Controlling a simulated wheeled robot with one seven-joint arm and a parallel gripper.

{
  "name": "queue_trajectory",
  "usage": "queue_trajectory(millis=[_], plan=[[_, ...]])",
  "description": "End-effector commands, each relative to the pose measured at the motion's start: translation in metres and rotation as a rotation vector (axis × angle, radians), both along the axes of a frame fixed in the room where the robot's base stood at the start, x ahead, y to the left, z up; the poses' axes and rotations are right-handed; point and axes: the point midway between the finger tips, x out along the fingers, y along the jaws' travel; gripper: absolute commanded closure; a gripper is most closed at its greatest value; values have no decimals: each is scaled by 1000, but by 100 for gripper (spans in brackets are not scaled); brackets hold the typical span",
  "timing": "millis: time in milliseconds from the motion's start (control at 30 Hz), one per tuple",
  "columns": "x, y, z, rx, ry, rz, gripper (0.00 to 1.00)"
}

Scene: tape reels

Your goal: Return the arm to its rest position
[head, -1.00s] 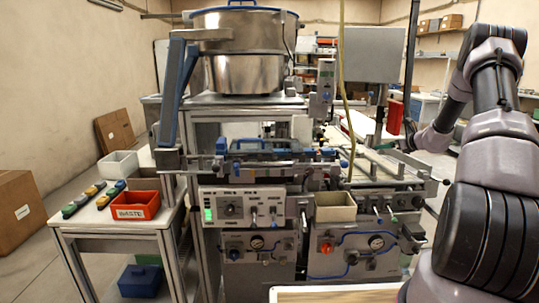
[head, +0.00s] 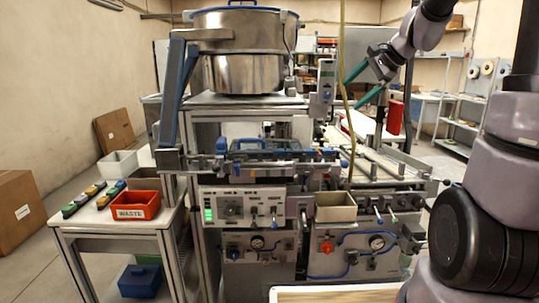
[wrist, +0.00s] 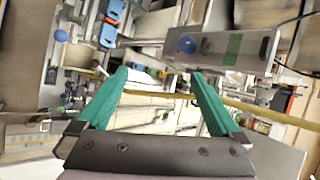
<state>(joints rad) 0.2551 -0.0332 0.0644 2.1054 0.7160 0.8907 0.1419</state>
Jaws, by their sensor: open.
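My gripper (head: 358,83) is raised in the air at the upper right of the head view, in front of a grey panel and to the right of the machine's steel bowl. Its two green fingers are spread apart with nothing between them. In the wrist view my gripper (wrist: 160,90) also shows open and empty, with a yellow hose (wrist: 255,108) passing behind the fingers. My arm reaches up along the right side of the head view, and part of it lies outside the picture.
The machine with its steel bowl (head: 245,70) fills the middle. A yellow cable (head: 343,90) hangs near my gripper. Shelves with reels (head: 487,68) are at the back right.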

Motion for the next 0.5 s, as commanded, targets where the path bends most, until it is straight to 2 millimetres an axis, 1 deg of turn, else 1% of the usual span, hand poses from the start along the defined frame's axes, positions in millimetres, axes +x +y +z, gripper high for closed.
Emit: queue_trajectory(millis=[33,67,100,167,200,267,300,400,500], plan=[[-26,10,10,-64,-27,55,0],[-40,13,13,-106,-42,88,0],[-60,17,17,-161,-59,132,0],[-88,21,21,-242,-87,193,0],[-107,22,22,-297,-105,233,0],[-135,24,24,-378,-134,292,0],[-153,23,23,-430,-153,329,0],[-192,19,21,-553,-197,411,0],[-220,13,16,-652,-232,473,0]])
